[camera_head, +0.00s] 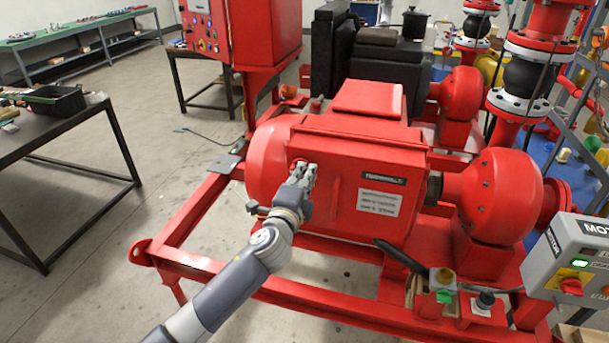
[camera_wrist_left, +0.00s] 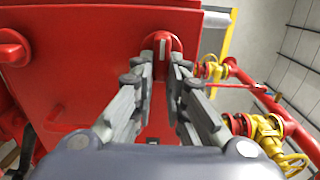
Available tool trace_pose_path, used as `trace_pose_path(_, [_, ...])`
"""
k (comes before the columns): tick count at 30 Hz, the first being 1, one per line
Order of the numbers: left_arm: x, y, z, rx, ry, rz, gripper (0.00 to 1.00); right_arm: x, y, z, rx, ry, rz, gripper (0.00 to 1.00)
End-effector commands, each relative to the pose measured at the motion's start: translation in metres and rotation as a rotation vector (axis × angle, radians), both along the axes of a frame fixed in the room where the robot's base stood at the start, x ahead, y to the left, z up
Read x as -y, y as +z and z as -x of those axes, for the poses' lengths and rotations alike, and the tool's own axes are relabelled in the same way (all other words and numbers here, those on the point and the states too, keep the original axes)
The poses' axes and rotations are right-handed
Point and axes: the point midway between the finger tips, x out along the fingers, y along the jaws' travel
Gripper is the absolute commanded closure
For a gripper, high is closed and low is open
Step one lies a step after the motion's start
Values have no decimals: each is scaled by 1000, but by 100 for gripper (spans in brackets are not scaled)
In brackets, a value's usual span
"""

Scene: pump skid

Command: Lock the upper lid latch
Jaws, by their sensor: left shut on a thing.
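The red pump housing has a flat lid (camera_head: 345,195) on its front face, with a dark nameplate and a white label. My left gripper (camera_head: 310,172) is at the lid's upper left corner. In the left wrist view, its fingertips (camera_wrist_left: 168,62) are shut on a round red latch (camera_wrist_left: 161,40) with a pale bar in its middle. This appears to be the upper lid latch; the fingers cover part of it. A second round red latch (camera_wrist_left: 12,47) is at the left edge of the left wrist view, apart from the gripper. My right gripper is not in view.
Red frame rails (camera_head: 300,308) run below the housing. A grey motor control box (camera_head: 575,262) stands at the right, and a dark table (camera_head: 50,130) at the left. Yellow valves (camera_wrist_left: 268,130) and red pipes show in the left wrist view. The floor left of the skid is open.

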Motion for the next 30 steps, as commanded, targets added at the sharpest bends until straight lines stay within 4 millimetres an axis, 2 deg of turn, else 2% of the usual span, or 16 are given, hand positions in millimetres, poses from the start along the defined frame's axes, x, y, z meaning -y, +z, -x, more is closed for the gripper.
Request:
trace_pose_path(5, [0,-1,0,-1,-1,-3,100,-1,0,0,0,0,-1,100])
trace_pose_path(6, [0,-1,0,-1,-1,-3,85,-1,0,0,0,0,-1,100])
trace_pose_path(9, [0,-1,0,-1,-1,-3,67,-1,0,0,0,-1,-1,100])
trace_pose_path(22, [-2,-1,5,0,0,0,67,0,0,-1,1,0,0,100])
trace_pose_path(26, [-6,-2,18,-1,0,-1,67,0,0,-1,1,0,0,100])
trace_pose_path(30, [-13,-2,41,-1,-1,0,67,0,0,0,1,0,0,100])
